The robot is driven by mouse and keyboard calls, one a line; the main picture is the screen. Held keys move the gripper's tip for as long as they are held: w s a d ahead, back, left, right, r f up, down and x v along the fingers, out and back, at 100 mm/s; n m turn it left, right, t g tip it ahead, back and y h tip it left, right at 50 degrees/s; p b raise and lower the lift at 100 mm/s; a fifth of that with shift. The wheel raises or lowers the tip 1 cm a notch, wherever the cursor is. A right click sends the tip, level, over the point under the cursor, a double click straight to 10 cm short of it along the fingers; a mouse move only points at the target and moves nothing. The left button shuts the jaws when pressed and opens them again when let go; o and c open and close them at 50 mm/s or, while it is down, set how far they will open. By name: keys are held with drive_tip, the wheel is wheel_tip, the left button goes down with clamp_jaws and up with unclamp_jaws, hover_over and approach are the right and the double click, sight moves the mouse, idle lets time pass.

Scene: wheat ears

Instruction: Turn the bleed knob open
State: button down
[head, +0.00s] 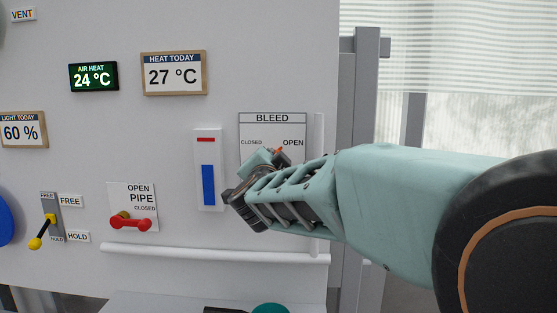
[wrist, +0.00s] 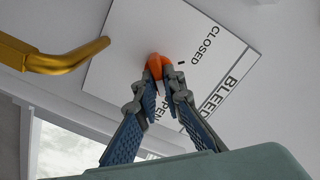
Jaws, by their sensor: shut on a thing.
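The white BLEED plate (head: 271,122) is on the grey wall panel, with CLOSED at its left and OPEN at its right. An orange knob (head: 279,150) shows just past my gripper (head: 264,158), which covers the plate's lower part. In the wrist view the plate (wrist: 125,45) appears turned, and the orange knob (wrist: 154,65) sits between the fingertips of my gripper (wrist: 159,80). The gripper is shut on the knob. The fingers partly cover the word OPEN. I cannot tell which way the knob points.
A white vertical gauge with a blue bar (head: 208,185) is just left of my gripper. A white rail (head: 215,254) runs below. The red PIPE handle (head: 130,223) and a yellow-knobbed lever (head: 42,232) are further left. A golden bar (wrist: 58,61) stands out near the plate.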

drive_tip(key=c, duration=2)
unclamp_jaws()
drive_tip(key=shift+c, duration=0.2)
wheel_tip(320, 180, up, 10)
drive_tip(key=shift+r, duration=0.1)
